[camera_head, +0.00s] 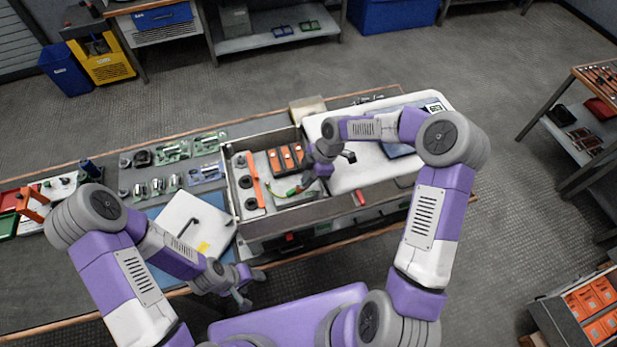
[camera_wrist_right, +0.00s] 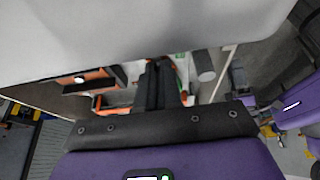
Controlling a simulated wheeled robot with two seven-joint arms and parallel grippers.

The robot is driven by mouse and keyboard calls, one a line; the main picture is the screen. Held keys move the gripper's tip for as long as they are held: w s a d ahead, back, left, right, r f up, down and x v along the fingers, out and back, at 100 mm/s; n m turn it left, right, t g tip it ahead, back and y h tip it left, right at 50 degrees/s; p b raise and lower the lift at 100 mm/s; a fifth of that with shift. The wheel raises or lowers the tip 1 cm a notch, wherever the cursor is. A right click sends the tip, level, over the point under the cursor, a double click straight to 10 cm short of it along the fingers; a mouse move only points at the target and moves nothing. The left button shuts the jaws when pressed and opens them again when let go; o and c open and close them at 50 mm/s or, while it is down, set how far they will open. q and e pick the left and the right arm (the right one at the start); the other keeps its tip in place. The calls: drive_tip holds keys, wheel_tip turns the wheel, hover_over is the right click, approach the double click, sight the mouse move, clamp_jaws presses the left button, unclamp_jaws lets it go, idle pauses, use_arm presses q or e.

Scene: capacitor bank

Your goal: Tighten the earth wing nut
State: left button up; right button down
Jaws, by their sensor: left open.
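An open grey metal enclosure (camera_head: 232,196) stands on the bench in the head view, with orange-topped blocks (camera_head: 285,158), an orange bar and black round parts inside. A green-yellow lead (camera_head: 283,193) runs along its floor toward my right gripper (camera_head: 308,182), which reaches down into the enclosure's right part. In the right wrist view the dark fingers of my right gripper (camera_wrist_right: 160,88) look close together; what is between their tips is hidden. I cannot make out the earth wing nut. My left gripper (camera_head: 252,288) is open and empty, in front of the bench's near edge.
The enclosure's white lid or panel (camera_head: 360,172) lies to its right, under my right arm. A white panel with a black handle (camera_head: 195,225) lies to the left on a blue mat. Clamps and small parts (camera_head: 170,155) lie at the back left.

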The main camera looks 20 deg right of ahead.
drive_tip(key=shift+f, duration=0.1)
drive_tip(key=m+b, duration=0.1)
drive_tip(key=m+t+b, duration=0.1)
drive_tip(key=m+b, duration=0.1)
drive_tip(key=shift+s+a+f, duration=0.1)
drive_tip(key=shift+s+f, duration=0.05)
drive_tip(key=shift+s, duration=0.15)
drive_tip(key=m+t+h+b, duration=0.1)
drive_tip(key=m+b, duration=0.4)
drive_tip(key=s+a+m+t+h+b, duration=0.1)
drive_tip(key=m+b, duration=0.3)
drive_tip(key=b, duration=0.2)
drive_tip(key=a+m+t+h+b, duration=0.1)
drive_tip(key=m+h+b, duration=0.1)
drive_tip(key=m+b, duration=0.3)
drive_tip(key=shift+s+m+t+b, duration=0.15)
drive_tip(key=shift+m+t+b, duration=0.15)
drive_tip(key=shift+t+b, duration=0.15)
drive_tip(key=m+b, duration=0.1)
drive_tip(key=m+h+b, duration=0.1)
drive_tip(key=shift+a+r+m, duration=0.15)
drive_tip(key=shift+r+m, duration=0.1)
drive_tip(key=shift+m, duration=0.15)
drive_tip(key=shift+m+h+b, duration=0.3)
drive_tip(key=shift+m+b, duration=0.1)
drive_tip(key=shift+m, duration=0.1)
drive_tip(key=shift+r, duration=0.15)
drive_tip(key=c, duration=1.3)
unclamp_jaws()
